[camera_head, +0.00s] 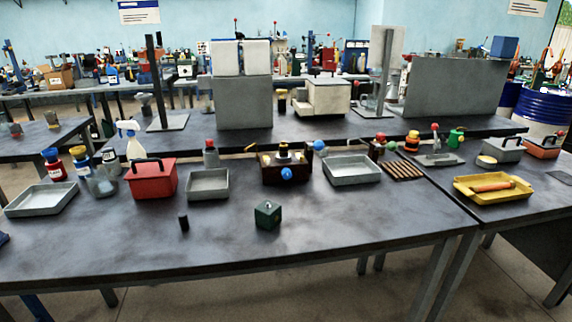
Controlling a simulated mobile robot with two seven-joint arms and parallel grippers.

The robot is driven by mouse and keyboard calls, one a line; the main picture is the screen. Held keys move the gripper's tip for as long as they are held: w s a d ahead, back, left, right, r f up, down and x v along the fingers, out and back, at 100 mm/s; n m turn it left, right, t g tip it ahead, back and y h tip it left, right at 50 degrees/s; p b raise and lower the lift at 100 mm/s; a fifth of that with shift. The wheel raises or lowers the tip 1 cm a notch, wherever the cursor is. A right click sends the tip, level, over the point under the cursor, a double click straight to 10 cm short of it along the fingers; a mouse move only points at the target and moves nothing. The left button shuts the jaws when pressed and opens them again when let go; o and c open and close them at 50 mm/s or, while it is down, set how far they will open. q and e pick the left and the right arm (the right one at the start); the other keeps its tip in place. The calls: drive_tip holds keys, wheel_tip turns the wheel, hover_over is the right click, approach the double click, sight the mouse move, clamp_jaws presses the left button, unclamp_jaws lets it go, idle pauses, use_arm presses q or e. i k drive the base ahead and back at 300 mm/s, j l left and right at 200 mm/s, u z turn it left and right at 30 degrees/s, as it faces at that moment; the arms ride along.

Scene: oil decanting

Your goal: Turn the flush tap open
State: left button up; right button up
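A dark brown box-like unit (270,171) stands at the back middle of the near dark table. A blue round knob (287,174) sits on its front face, and a dark and yellowish fitting (284,151) is on its top. Another blue ball-shaped knob (319,145) shows just behind its right side. Which of these is the flush tap, and whether it is open or closed, I cannot tell at this size. Neither of my grippers is in view.
A green cube (267,215) and a small black cylinder (184,222) stand in front. Grey trays (208,184) (352,170) flank the unit. A red box (152,178) stands left, a yellow tray (465,194) right. The table's front is clear.

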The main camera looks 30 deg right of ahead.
sight(286, 173)
drive_tip(key=l, duration=1.85)
drive_tip(key=k+z, duration=0.05)
drive_tip(key=k, duration=0.05)
